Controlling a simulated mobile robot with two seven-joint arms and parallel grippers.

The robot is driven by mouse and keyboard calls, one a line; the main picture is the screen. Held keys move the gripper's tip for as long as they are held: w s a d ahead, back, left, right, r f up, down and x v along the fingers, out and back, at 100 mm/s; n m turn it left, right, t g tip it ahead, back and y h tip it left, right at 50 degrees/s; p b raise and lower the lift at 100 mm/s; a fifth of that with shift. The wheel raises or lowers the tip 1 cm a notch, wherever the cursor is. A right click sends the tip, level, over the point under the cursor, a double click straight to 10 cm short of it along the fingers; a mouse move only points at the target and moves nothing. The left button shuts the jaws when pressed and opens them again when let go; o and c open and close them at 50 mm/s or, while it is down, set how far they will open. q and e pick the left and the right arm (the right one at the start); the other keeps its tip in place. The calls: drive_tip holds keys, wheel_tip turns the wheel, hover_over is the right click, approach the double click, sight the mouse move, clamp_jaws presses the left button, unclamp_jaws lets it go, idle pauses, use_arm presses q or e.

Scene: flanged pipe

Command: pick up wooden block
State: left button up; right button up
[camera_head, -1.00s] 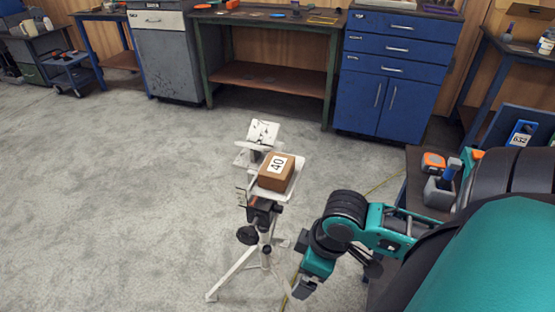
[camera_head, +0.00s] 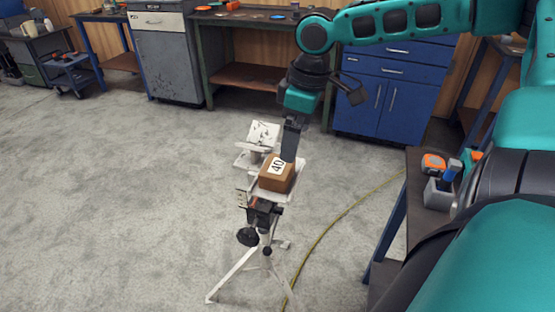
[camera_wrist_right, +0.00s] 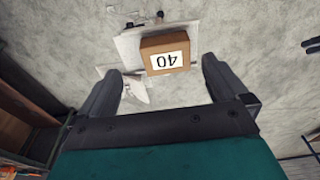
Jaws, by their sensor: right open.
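The wooden block (camera_head: 277,178) is a brown box with a white label reading 40. It rests on the small white platform (camera_head: 259,192) of a tripod stand in the head view. My right gripper (camera_head: 289,155) points down at the block's upper right edge in that view. In the right wrist view the block (camera_wrist_right: 165,53) lies beyond the fingertips of the open right gripper (camera_wrist_right: 163,78), roughly centred between them. The fingers look empty; I cannot tell whether one touches the block. My left gripper is not in view.
A white angled plate (camera_head: 263,135) stands on the tripod behind the block. The tripod legs (camera_head: 233,275) spread over open floor. A side table (camera_head: 425,160) with a grey holder (camera_head: 439,194) is at the right. Blue drawers (camera_head: 385,100) and a workbench (camera_head: 262,76) stand at the back.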

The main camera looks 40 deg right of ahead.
sight(277, 166)
drive_tip(key=w+a+f, duration=0.1)
drive_tip(key=f, duration=0.1)
drive_tip(key=w+a+f+b, duration=0.1)
drive_tip(key=f, duration=0.1)
drive_tip(key=shift+w+a, duration=0.15)
drive_tip(key=shift+w, duration=0.25)
wheel_tip(277, 166, down, 5)
drive_tip(key=shift+f+b, duration=0.2)
drive_tip(key=shift+b, duration=0.5)
drive_tip(key=c, duration=0.8)
drive_tip(key=shift+c, duration=0.2)
drive_tip(key=shift+r, duration=0.15)
